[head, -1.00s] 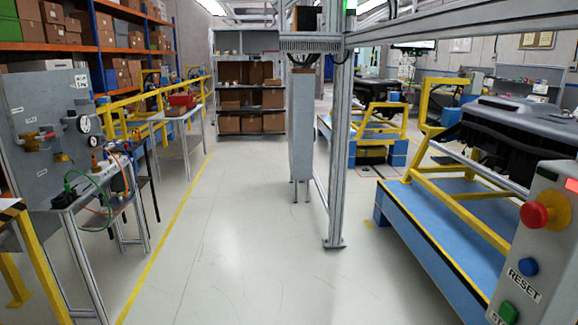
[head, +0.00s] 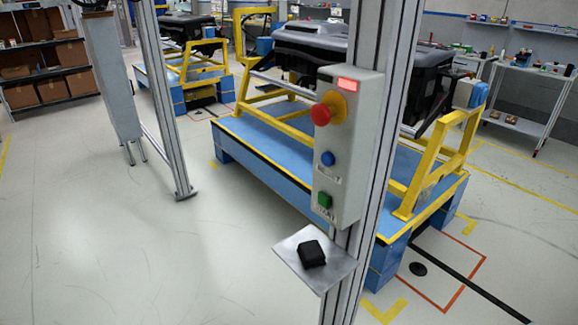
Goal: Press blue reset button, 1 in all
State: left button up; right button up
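The blue reset button (head: 327,158) is in the head view, on the front of a grey control box (head: 352,150) fixed to a metal post. A label sits just under the button. A red mushroom button (head: 321,114) on a yellow base is above it, and a green button (head: 325,200) is below it. A lit red indicator (head: 347,84) is at the top of the box. Nothing covers the blue button. Neither of my grippers shows in the head view.
A small metal shelf (head: 316,262) with a black object (head: 311,253) juts out below the box. A blue platform (head: 270,165) with yellow rails stands behind the post. Another metal post (head: 165,110) stands at left. The grey floor (head: 110,260) at lower left is clear.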

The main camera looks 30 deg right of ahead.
aim_at(328, 158)
jog(key=z, duration=1.2)
